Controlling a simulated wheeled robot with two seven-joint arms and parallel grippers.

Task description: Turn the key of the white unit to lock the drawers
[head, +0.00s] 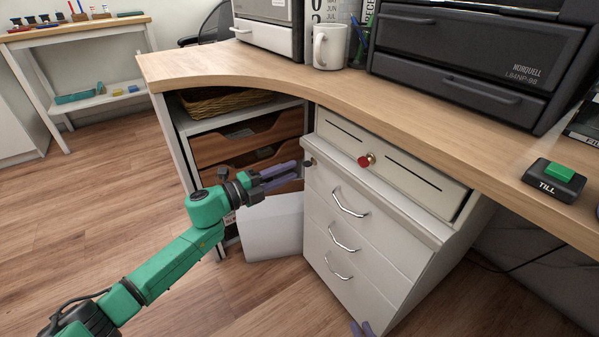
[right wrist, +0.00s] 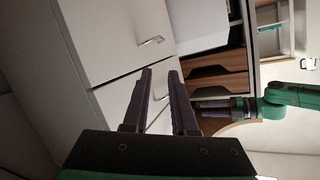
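The white unit (head: 325,185) stands under the counter with several drawers and metal handles, all apparently shut. A small dark piece (head: 310,162), perhaps its key, sits at the unit's upper left corner. Its turn position is too small to tell. My left gripper (head: 292,172) is just left of that piece, fingers pointing at it with a gap between them, apparently apart from it. It also shows in the right wrist view (right wrist: 226,108). My right gripper (right wrist: 160,75) is open and empty, low by the unit's drawer fronts; its fingertips show at the head view's bottom edge (head: 362,328).
Above the unit, a cream slotted drawer (head: 415,180) has a red knob (head: 366,160) in a brass fitting. Left are wooden drawers (head: 245,140) and a white panel (head: 272,228). The counter (head: 290,75) overhangs, carrying a mug (head: 330,45), printer (head: 465,60) and till button (head: 553,180). Floor is clear left.

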